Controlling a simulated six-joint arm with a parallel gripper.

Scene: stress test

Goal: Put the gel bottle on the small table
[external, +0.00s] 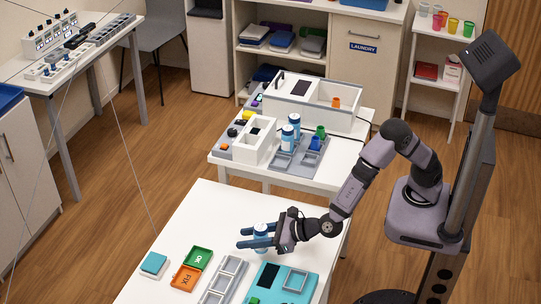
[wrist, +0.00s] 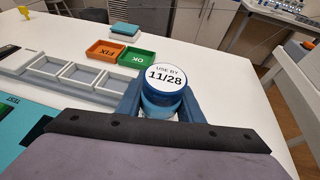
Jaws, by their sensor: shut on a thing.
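No gel label shows. A smaller white table (external: 347,150) stands behind and carries two similar blue-and-white bottles (external: 287,137) on a grey tray.
Green OK (external: 197,259) and orange FIX (external: 185,278) trays, a grey divided tray (external: 224,280) and a teal board (external: 262,294) lie on the front table. The back table also holds white boxes (external: 325,92) and small cups. Bare tabletop lies left of the bottle in the external view.

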